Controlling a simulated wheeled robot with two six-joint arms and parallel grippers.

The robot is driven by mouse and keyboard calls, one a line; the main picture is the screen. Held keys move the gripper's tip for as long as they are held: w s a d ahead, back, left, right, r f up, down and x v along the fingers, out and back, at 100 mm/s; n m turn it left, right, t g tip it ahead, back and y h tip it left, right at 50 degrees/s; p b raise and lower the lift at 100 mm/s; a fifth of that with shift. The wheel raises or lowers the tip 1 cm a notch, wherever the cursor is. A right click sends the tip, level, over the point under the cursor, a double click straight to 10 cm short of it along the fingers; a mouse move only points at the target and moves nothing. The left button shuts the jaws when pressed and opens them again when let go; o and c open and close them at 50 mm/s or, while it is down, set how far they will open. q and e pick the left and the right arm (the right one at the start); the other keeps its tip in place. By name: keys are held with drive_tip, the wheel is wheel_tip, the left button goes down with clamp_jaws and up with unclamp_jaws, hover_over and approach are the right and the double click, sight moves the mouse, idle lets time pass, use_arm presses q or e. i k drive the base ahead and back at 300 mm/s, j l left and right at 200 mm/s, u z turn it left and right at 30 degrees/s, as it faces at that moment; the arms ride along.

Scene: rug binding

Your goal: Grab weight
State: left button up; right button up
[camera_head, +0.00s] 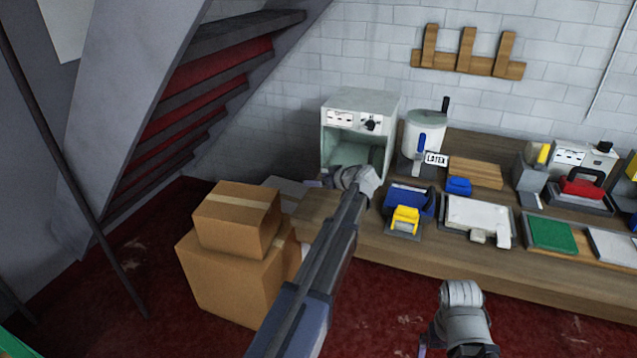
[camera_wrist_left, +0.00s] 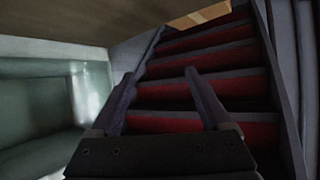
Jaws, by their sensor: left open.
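No object can be named as the weight with certainty. A red block with a black handle (camera_head: 582,186) sits on a dark tray at the right of the bench and looks most like one. My left gripper (camera_head: 322,177) is in front of the open light-green cabinet (camera_head: 361,104), far left of that block, and is partly hidden by its own wrist. In the left wrist view the fingers (camera_wrist_left: 160,76) are apart with nothing between them, pointing towards the stairs. My right wrist (camera_head: 461,300) is low in front of the bench; its fingers barely show.
The wooden bench (camera_head: 450,262) holds a white canister (camera_head: 424,138), a blue and yellow tool (camera_head: 406,218), a white-topped tray (camera_head: 478,216) and a green pad (camera_head: 551,235). Cardboard boxes (camera_head: 235,218) stand left of my left arm. Stairs (camera_head: 205,100) rise at the left.

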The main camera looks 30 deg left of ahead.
sight(453, 185)
drive_tip(key=k, duration=0.6)
drive_tip(key=z, duration=2.05)
drive_tip(key=k+j, duration=0.1)
drive_tip(key=j, duration=0.4)
drive_tip(key=k+j, duration=0.15)
drive_tip(key=j, duration=0.35)
drive_tip(key=k+j, duration=0.1)
drive_tip(key=j, duration=0.35)
drive_tip(key=k+j, duration=0.1)
drive_tip(key=j, duration=0.4)
drive_tip(key=k+j, duration=0.15)
drive_tip(key=j, duration=0.35)
drive_tip(key=k+j, duration=0.1)
drive_tip(key=j, duration=0.4)
